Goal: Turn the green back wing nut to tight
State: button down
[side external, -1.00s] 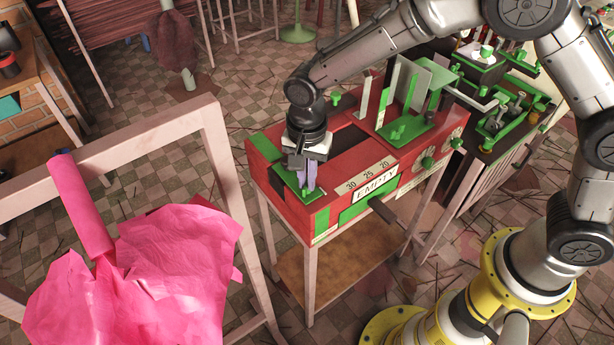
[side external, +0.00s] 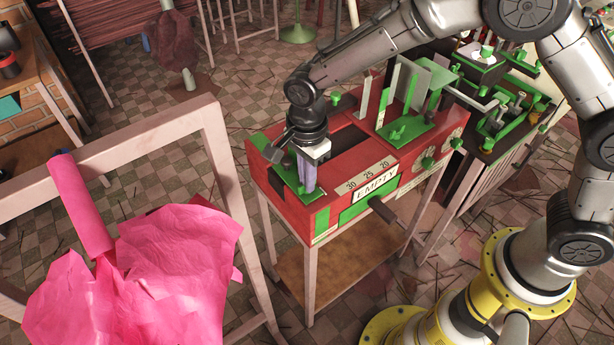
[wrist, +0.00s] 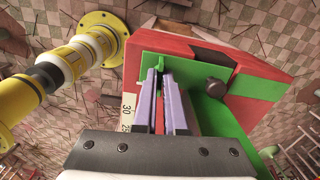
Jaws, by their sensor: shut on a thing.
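My gripper (side external: 309,186) points down at the near-left end of the red box (side external: 292,203), over a green plate there. In the wrist view its two pale purple fingers (wrist: 161,78) are close together. A small green wing nut (wrist: 159,62) shows between and just past the fingertips, standing on the green plate (wrist: 190,70). The fingers are shut on it, and they hide most of it. In the side view the nut is hidden behind the fingers, so its exact angle cannot be told.
A dark round knob (wrist: 215,88) stands on the green plate beside the fingers. The box top has a dark rectangular opening (side external: 349,139) and a green upright fixture (side external: 407,130) farther right. A white frame with pink sheets (side external: 165,255) stands at the left.

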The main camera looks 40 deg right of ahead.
jog(key=shift+w+r, duration=0.1)
jog(key=shift+r, duration=0.05)
jog(key=c, duration=1)
grip_release()
notch_tip(320, 180, up, 14)
jog(key=shift+f, duration=0.15)
